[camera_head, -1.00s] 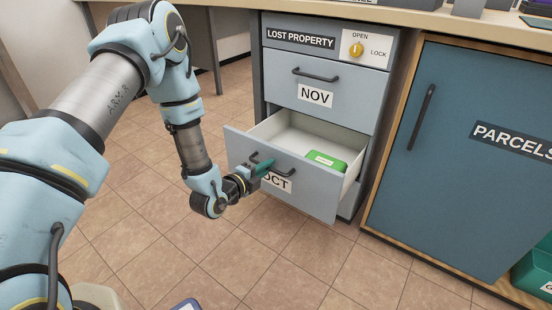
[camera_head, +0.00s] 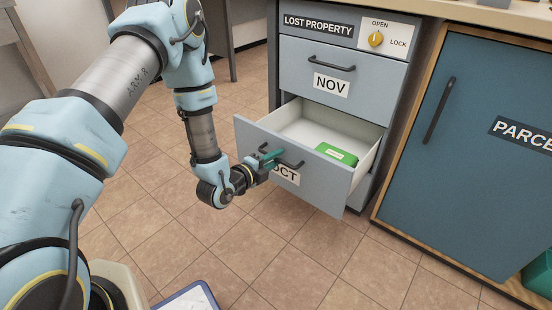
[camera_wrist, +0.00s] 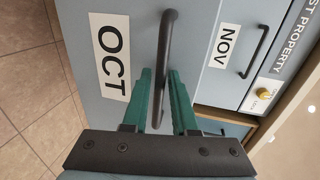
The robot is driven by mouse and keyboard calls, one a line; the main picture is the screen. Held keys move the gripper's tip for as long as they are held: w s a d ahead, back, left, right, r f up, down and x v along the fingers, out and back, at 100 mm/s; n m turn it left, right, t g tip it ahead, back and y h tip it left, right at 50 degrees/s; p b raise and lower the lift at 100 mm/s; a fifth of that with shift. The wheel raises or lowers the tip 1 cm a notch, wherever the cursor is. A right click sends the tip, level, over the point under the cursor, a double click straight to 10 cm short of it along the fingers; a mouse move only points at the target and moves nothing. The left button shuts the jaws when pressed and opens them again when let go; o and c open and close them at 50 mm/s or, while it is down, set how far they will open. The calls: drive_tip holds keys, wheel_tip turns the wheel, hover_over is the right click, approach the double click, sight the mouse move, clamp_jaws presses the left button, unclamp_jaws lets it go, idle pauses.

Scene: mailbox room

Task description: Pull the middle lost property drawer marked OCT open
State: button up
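The middle drawer marked OCT (camera_head: 330,187) stands pulled well out of the grey-blue cabinet, so its white inside shows. A green box (camera_head: 337,154) lies in it. The dark bar handle (camera_wrist: 168,45) crosses the drawer front beside the OCT label (camera_wrist: 110,52). My gripper (camera_head: 270,159) is at the left part of this handle. The exact contact at the fingertips is partly hidden.
The shut NOV drawer (camera_head: 345,75) is above, under the LOST PROPERTY sign (camera_head: 318,25) and a yellow OPEN/LOCK knob (camera_head: 376,39). A blue PARCELS door (camera_head: 470,150) is at right. A blue-rimmed object (camera_head: 190,297) is at the bottom. Tiled floor before the drawer is clear.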

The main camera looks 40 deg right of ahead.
drive_tip(key=p+v, duration=0.1)
drive_tip(key=v, duration=0.9)
drive_tip(key=shift+a, duration=0.4)
drive_tip(key=w+a+r+n+t+y, duration=0.1)
drive_tip(key=w+a+r+n+y, duration=0.1)
drive_tip(key=w+a+n+y, duration=0.35)
drive_tip(key=w+a+r+n+t+y, duration=0.1)
drive_tip(key=w+a+r+n+y, duration=0.15)
drive_tip(key=w+a+n, duration=0.5)
drive_tip(key=s+a+r+n+g+y, duration=0.1)
drive_tip(key=a+r+n+y, duration=0.2)
drive_tip(key=a+r+n, duration=0.4)
drive_tip(key=a+r+n+g+y, duration=0.1)
drive_tip(key=a+r+n+y, duration=0.3)
drive_tip(key=a, duration=0.6)
drive_tip(key=s+a+r+n+g, duration=0.25)
drive_tip(key=s+a+n, duration=0.25)
drive_tip(key=s+n, duration=0.3)
wheel_tip(320, 180, up, 30)
drive_tip(key=p, duration=3)
drive_tip(key=shift+d+r+p, duration=0.15)
drive_tip(key=shift+r+p, duration=0.1)
drive_tip(key=shift+p, duration=0.15)
